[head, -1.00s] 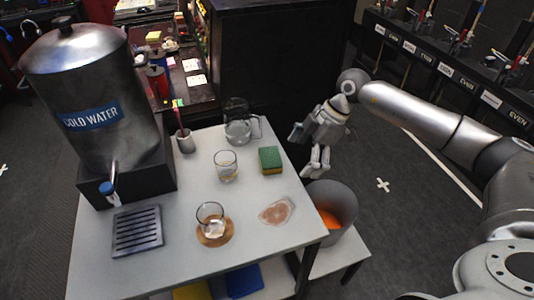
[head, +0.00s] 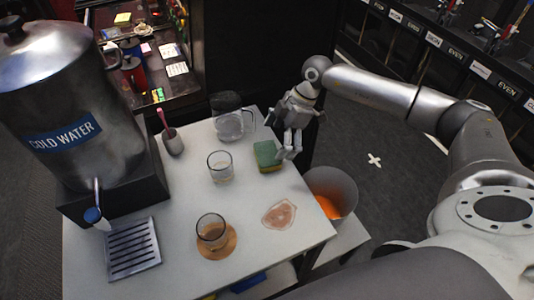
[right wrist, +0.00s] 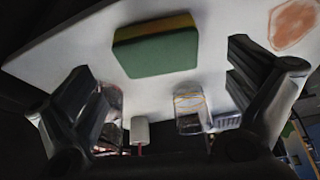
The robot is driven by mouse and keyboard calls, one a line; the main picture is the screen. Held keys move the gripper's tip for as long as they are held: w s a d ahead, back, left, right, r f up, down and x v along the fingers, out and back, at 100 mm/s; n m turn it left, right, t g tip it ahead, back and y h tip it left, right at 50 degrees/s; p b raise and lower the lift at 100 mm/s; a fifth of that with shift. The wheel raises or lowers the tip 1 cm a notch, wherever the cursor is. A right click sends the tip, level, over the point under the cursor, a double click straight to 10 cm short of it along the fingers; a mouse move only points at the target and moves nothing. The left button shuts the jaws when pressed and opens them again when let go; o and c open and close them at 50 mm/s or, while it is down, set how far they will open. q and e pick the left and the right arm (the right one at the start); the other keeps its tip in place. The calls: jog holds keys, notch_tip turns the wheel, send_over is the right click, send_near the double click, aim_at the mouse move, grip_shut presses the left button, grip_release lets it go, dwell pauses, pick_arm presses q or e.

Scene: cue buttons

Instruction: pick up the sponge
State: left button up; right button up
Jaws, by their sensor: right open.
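The sponge (head: 268,156), green with a yellow layer, lies on the white table near its right edge in the head view. In the right wrist view the sponge (right wrist: 156,47) shows its green side, ahead of and between the open fingers. My right gripper (head: 289,155) is at the sponge's right side, open and empty. Its two fingers also frame the right wrist view (right wrist: 165,95). In the head view the fingers overlap the sponge's right end closely; I cannot tell whether they touch it. My left gripper is not in view.
A glass (head: 220,167) and a glass pitcher (head: 232,120) stand close to the sponge. Another glass (head: 211,232) sits on a round coaster. A pinkish flat piece (head: 279,214) lies toward the front. A grey bin (head: 335,188) stands off the table's right edge.

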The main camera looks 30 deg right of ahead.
aim_at(268, 153)
jog(key=shift+w+a+f, duration=0.15)
jog(key=shift+a+f, duration=0.05)
jog(key=shift+f, duration=0.15)
jog(key=p+x, duration=0.1)
jog(key=x, duration=0.2)
jog(key=shift+a+f+p, duration=0.15)
jog(key=shift+a+p, duration=0.15)
jog(key=shift+w+a+f, duration=0.15)
jog(key=shift+a+f, duration=0.05)
jog(key=shift+f, duration=0.35)
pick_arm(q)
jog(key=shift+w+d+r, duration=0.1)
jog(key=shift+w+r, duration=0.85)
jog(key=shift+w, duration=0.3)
pick_arm(e)
jog(key=shift+f, duration=0.1)
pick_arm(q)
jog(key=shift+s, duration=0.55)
pick_arm(e)
jog(key=c, duration=0.5)
